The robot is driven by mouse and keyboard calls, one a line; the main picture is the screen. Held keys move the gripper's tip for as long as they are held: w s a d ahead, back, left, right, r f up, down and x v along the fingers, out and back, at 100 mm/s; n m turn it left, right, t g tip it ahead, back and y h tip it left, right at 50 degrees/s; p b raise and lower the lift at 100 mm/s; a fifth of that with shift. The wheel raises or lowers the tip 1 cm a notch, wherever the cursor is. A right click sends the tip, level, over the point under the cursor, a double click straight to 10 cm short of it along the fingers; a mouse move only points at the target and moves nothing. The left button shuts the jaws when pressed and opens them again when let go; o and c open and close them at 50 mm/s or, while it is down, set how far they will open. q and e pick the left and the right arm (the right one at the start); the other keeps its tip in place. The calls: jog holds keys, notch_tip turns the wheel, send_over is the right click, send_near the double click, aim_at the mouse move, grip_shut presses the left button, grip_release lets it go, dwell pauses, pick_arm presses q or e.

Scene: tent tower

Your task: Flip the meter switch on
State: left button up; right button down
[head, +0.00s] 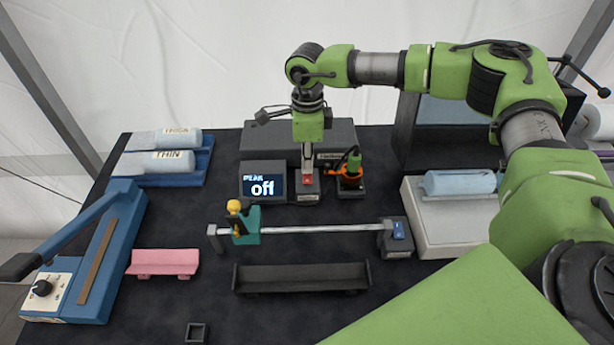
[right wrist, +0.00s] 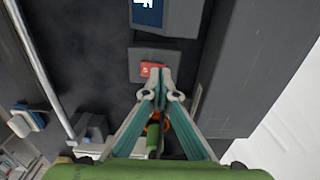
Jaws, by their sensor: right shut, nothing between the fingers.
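The meter display (head: 263,186) stands at the back middle of the table and reads "PEAK off". Its lit screen also shows in part at the top of the right wrist view (right wrist: 147,14). A small grey box with a red switch (head: 307,180) sits just right of the display. The red switch also shows in the right wrist view (right wrist: 150,69). My right gripper (head: 307,170) points down at the switch, shut and empty. Its fingertips (right wrist: 159,76) are at the edge of the red switch; I cannot tell whether they touch it. My left gripper is out of view.
An orange and green device (head: 350,172) stands close right of the switch box. A long dark grey case (head: 270,138) is behind. A metal rail (head: 320,229) with a teal slider (head: 246,228) and a black tray (head: 300,279) lie in front.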

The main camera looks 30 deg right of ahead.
jog(key=shift+f+b, duration=0.5)
jog(key=shift+f, duration=0.2)
jog(key=shift+r, duration=0.2)
jog(key=shift+r+p, duration=2.1)
jog(key=shift+r, duration=1.3)
jog(key=shift+f, duration=0.1)
